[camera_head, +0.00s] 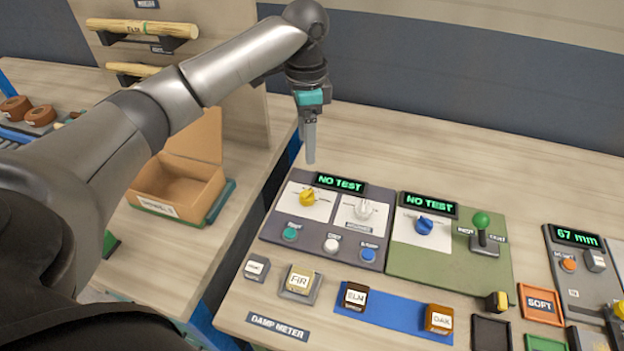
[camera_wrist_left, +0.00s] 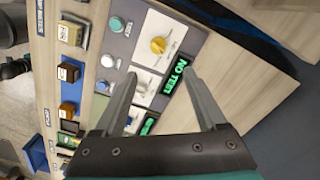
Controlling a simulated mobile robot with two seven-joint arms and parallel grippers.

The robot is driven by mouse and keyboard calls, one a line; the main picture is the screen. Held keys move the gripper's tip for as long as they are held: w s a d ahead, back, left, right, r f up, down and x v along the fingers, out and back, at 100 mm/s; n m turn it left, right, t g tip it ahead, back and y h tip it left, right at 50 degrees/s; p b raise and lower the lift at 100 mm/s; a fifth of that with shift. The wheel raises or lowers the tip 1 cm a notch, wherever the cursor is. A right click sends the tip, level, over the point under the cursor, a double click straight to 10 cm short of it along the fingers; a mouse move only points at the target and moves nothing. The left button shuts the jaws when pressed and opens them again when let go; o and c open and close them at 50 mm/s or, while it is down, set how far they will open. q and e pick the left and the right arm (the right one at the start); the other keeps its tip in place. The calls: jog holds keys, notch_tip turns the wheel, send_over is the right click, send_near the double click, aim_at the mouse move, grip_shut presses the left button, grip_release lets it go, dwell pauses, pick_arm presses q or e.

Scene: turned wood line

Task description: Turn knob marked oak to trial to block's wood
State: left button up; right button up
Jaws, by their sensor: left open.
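My left gripper (camera_head: 310,150) hangs open and empty above the bench, behind the grey panel (camera_head: 270,228). The panel carries a yellow knob (camera_head: 307,197), a white knob (camera_head: 363,209) and a "NO TEST" display (camera_head: 340,183). In the left wrist view, the open jaws (camera_wrist_left: 160,78) are apart, with the yellow knob (camera_wrist_left: 158,45) beyond them. A blue knob (camera_head: 425,226) is on the green panel (camera_head: 420,262), under another "NO TEST" display (camera_head: 430,205). Knob markings are too small to read. Blocks read FIR (camera_head: 299,279), ELM (camera_head: 355,297) and OAK (camera_head: 438,319). My right gripper is not in view.
A green-knobbed lever (camera_head: 482,222) stands on the green panel. Coloured buttons (camera_head: 331,245) line the grey panel's front. A "67 mm" unit (camera_head: 577,237) and a SOFT tray (camera_head: 540,304) are at right. An open cardboard box (camera_head: 180,188) sits left. Bench behind the panels is clear.

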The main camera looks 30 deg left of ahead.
pick_arm(q)
send_over(307, 192)
notch_tip(307, 192, down, 5)
notch_tip(307, 192, down, 10)
jog(key=b, duration=0.3)
jog(key=shift+r, duration=0.1)
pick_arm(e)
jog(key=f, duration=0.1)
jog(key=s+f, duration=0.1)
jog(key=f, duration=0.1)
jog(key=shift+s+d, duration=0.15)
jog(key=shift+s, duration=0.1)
pick_arm(q)
grip_shut()
